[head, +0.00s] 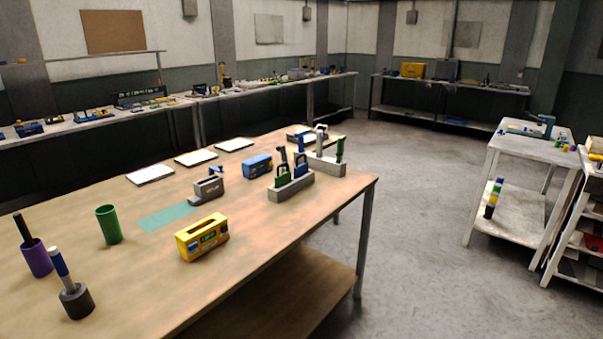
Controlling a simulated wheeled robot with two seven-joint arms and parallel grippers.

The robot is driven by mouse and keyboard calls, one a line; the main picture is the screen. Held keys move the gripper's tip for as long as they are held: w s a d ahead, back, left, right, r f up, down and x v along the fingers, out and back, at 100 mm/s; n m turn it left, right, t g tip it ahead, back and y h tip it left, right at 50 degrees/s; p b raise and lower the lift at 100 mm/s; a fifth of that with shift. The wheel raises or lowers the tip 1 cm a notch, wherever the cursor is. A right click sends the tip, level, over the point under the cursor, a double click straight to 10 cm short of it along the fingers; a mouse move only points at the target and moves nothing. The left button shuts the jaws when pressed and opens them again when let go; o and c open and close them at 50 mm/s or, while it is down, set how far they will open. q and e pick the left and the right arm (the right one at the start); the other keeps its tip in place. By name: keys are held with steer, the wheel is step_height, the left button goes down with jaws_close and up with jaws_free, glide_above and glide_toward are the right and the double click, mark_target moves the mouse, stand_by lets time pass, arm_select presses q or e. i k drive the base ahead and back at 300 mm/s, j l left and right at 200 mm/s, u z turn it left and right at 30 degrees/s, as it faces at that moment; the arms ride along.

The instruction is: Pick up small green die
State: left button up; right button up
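No piece is plainly marked as the small green die. A grey block holder (291,193) on the wooden table holds a green piece (279,182) with a dark upright handle, and a blue piece (300,168) beside it. Just behind, a second grey holder (327,168) holds a narrow upright green piece (340,149) at its right end and a pale upright piece (320,138) to its left. I cannot tell which green piece is the die. Neither of my grippers is in view.
The wooden table (120,285) also carries a yellow box (203,238), a grey tool (209,187), a blue box (257,166), a green cup (109,225) and a purple cup (36,259). A teal mat (165,218) lies flat. Grey floor (420,240) is open to the right.

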mark_target(281, 180)
steer(key=u, duration=0.85)
steer(key=i+l+u, duration=0.3)
steer(key=l+u, duration=0.3)
steer(key=i+l+u, duration=0.15)
steer(key=l+u, duration=0.45)
steer(key=i+l, duration=0.1)
steer(key=l, duration=0.6)
steer(key=i+l+u, duration=0.1)
steer(key=l, duration=0.65)
steer(key=l+u, duration=0.1)
steer(key=l, duration=0.6)
steer(key=i, duration=0.05)
